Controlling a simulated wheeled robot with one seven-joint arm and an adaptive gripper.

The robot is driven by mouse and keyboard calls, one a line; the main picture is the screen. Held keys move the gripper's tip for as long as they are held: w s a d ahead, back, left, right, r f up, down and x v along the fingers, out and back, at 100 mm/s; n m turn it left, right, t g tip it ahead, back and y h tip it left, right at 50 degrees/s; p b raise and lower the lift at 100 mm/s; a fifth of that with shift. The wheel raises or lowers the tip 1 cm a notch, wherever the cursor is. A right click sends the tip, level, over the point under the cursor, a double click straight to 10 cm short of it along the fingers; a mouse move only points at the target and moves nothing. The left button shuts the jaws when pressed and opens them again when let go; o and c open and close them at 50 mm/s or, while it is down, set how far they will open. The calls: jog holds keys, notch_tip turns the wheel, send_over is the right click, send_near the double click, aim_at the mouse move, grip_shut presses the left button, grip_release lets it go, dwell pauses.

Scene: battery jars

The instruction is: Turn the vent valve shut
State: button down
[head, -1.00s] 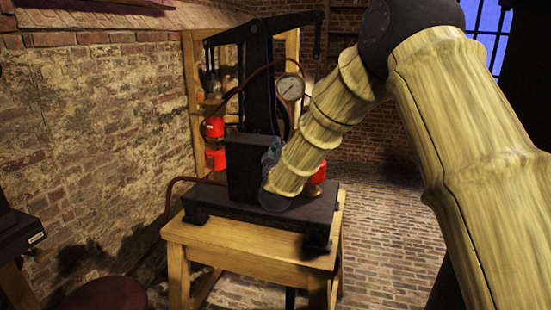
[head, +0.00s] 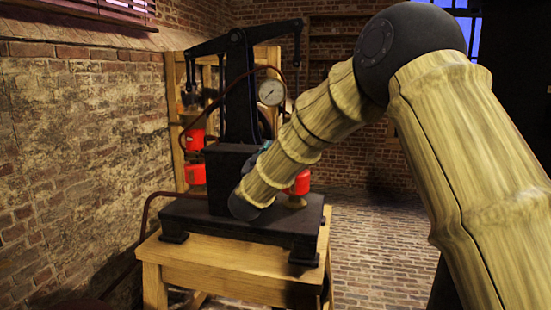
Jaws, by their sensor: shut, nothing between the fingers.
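The vent valve cannot be made out. A black pump-like machine (head: 238,95) stands on a dark base plate (head: 195,222) on a wooden bench, with a round white gauge (head: 272,92) on its right. My bamboo-patterned arm reaches down from the right, across the machine's front right side. My gripper and its fingers cannot be made out behind the arm. A small dark bluish piece shows at the arm's left edge, beside the black block (head: 228,165); I cannot tell what it is. Any contact there is hidden.
A red vessel (head: 300,184) shows right of my arm, partly covered. Two more red vessels (head: 196,141) (head: 195,174) are behind the machine's left side. A dark hose (head: 147,212) runs at the left. The wooden bench (head: 215,268) has bare top in front; brick floor is open at right.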

jog(key=shift+d+f+m, duration=0.1)
jog(key=shift+m, duration=0.3)
dwell(0.3)
